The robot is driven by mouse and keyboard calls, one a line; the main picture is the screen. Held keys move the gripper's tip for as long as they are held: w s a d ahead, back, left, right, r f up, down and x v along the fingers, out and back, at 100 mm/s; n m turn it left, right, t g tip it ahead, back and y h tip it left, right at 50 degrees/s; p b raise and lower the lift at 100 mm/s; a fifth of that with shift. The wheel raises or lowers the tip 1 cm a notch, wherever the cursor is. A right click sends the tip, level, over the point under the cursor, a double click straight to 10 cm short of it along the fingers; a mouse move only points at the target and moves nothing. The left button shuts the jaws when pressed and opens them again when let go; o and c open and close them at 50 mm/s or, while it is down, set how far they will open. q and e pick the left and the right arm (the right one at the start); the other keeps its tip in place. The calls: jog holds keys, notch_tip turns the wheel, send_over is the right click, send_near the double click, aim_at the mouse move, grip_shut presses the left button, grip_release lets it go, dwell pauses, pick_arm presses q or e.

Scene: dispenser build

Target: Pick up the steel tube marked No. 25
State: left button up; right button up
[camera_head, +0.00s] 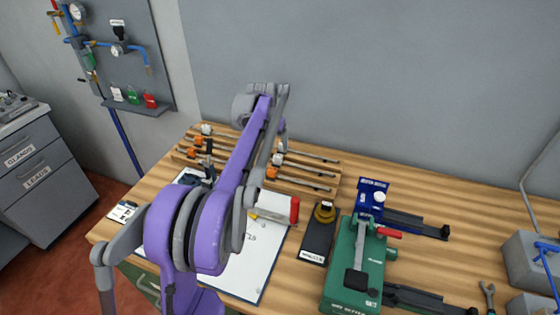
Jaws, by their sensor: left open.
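Several thin grey steel tubes lie in wooden racks (272,186) at the back of the bench. One tube (312,154) lies along the far right row and another (306,181) in the row nearer me. More rows lie to the left, partly hidden behind my purple left arm. No number is legible on any tube, so I cannot tell which is No. 25. My left gripper (281,138) is open and empty over the racks. It is small and mostly hidden by its own arm. My right gripper is not in view.
A green device (345,258) with a red lever and dark rails stands on the right. A black block (317,241) with a brass-coloured part is beside it. A white drawing sheet (243,272) lies in front of the racks. The wall is close behind the bench.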

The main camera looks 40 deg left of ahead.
aim_at(278, 156)
pick_arm(q)
jog(key=shift+s+x, duration=0.15)
jog(key=shift+x, duration=1.65)
jog(key=shift+s+x, duration=0.15)
jog(key=shift+x, duration=1.65)
jog(key=shift+d, duration=0.15)
grip_shut()
